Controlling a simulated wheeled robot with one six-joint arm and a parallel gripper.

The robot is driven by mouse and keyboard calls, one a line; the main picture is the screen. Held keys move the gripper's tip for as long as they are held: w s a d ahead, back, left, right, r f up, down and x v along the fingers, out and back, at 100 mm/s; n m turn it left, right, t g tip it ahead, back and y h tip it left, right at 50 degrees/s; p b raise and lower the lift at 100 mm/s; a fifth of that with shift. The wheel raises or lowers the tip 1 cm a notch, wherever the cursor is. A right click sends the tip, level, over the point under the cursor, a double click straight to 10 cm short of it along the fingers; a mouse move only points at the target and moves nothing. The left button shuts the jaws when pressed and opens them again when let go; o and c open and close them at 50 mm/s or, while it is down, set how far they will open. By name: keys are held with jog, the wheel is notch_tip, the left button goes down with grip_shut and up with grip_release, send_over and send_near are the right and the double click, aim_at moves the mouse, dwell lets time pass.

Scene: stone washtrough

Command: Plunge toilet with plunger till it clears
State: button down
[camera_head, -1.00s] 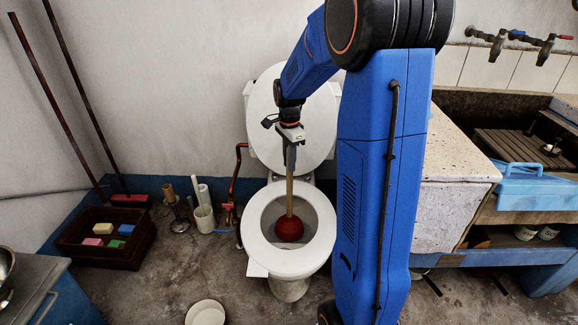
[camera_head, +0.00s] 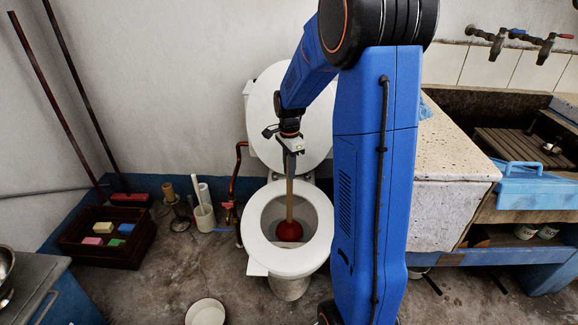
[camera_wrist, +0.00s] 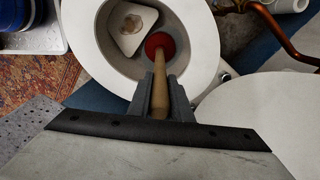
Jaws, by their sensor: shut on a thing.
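The white toilet (camera_head: 266,262) stands against the wall with its lid (camera_head: 268,110) up. The plunger has a red rubber cup (camera_head: 289,231) and a wooden handle (camera_head: 290,200). Its cup is down inside the bowl, and the handle stands close to upright. My gripper (camera_head: 290,160) is above the bowl, shut on the upper handle. In the wrist view the jaws (camera_wrist: 160,98) hold the handle from both sides, with the red cup (camera_wrist: 159,44) beyond them in the bowl. Whether the cup seals on the drain cannot be told.
A crate (camera_head: 85,250) with sponges, two long poles and a white holder (camera_head: 204,217) with rolls stand to the left. A white bowl (camera_head: 206,312) lies on the floor in front. A stone washtrough (camera_head: 450,150) and blue toolbox (camera_head: 535,188) are at right.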

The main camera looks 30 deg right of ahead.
jog(key=shift+f, duration=1.1)
notch_tip(320, 180, up, 6)
jog(key=shift+r, duration=0.15)
dwell(0.4)
notch_tip(320, 180, up, 20)
dwell(2.1)
dwell(1.5)
